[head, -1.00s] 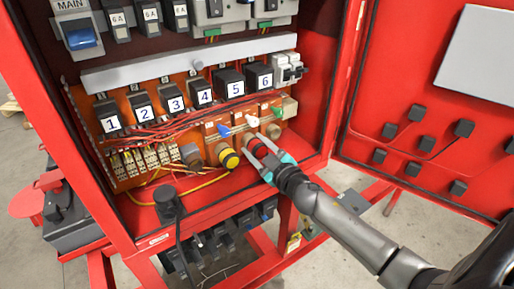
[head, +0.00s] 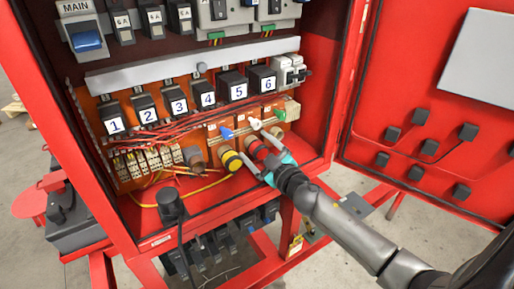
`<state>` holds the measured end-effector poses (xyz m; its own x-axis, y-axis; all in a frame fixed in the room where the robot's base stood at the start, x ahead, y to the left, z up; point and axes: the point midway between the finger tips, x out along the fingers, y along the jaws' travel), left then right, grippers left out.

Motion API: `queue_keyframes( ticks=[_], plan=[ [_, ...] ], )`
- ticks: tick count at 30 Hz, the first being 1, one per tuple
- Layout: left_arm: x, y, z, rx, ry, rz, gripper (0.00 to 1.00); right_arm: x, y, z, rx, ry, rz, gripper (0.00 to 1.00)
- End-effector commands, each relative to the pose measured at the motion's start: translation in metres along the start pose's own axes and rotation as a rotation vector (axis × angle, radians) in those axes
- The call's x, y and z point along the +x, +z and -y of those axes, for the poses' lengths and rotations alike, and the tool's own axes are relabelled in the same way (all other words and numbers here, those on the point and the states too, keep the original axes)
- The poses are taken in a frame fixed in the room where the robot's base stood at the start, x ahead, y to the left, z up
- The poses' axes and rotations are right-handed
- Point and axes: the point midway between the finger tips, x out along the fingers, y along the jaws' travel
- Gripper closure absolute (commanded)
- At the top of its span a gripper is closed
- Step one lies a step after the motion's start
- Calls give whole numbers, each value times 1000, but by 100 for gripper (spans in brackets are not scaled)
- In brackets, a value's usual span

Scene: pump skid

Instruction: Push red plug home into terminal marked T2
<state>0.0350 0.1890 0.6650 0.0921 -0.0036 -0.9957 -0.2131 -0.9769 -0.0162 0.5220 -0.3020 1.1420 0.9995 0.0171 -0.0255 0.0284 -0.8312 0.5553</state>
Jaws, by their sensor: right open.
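The red plug (head: 256,148) is at the lower right of the open cabinet, in the row of round terminals. My right gripper (head: 255,146) is open. Its grey fingers lie on either side of the red plug, and its teal finger bases are just in front. I cannot tell whether the fingers touch the plug, or how deep it sits. The terminal behind it is hidden, and no T2 mark is readable. My left gripper is not in view.
A yellow cable (head: 200,188) runs low on the left. The cabinet door (head: 425,120) stands open at right.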

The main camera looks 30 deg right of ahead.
Motion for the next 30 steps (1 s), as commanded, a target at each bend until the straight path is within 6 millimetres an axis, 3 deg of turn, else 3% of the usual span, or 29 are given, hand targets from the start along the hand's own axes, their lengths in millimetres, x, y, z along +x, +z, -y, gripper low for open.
queue_keyframes(
  ticks=[10,30],
  plan=[
    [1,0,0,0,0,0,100,-14,1,1,1,-2,2,10],
    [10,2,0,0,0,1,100,-112,2,2,3,-1,3,10]
  ],
)
